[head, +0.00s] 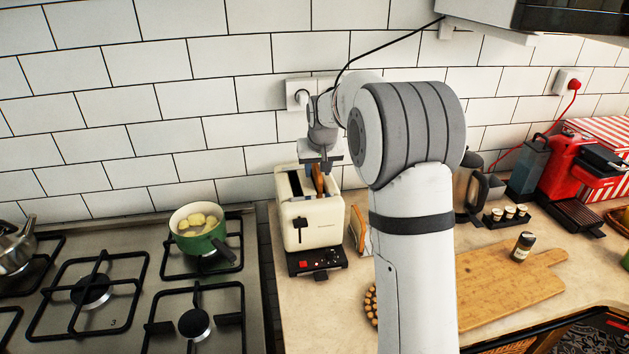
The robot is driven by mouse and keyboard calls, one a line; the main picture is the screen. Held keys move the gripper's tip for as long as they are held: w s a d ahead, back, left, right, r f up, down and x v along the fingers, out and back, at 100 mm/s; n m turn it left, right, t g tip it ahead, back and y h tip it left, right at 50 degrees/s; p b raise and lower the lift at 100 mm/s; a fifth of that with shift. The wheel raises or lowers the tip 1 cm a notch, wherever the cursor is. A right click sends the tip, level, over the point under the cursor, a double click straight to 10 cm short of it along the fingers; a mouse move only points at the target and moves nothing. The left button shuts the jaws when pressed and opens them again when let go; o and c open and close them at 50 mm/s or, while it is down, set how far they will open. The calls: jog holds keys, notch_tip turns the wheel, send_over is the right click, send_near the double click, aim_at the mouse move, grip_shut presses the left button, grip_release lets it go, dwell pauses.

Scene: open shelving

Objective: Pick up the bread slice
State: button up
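A brown bread slice (318,181) stands upright in the right slot of the cream toaster (313,222), its top sticking out. The toaster's left slot shows dark, with no bread visible in it. My gripper (322,166) points down just above the toaster, over the bread slice. Its fingers are small and partly blend with the slot area, so I cannot tell whether they are apart, closed, or touching the bread.
A stove with a green pot (200,230) lies left of the toaster. A napkin holder (359,230) stands close on the toaster's right. A wooden board (510,285) with a dark jar (522,247), a kettle (468,190) and a red coffee machine (575,170) are further right.

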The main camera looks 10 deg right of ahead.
jog(key=shift+w+f, duration=0.25)
jog(key=shift+f, duration=0.4)
jog(key=shift+c, duration=0.5)
grip_shut()
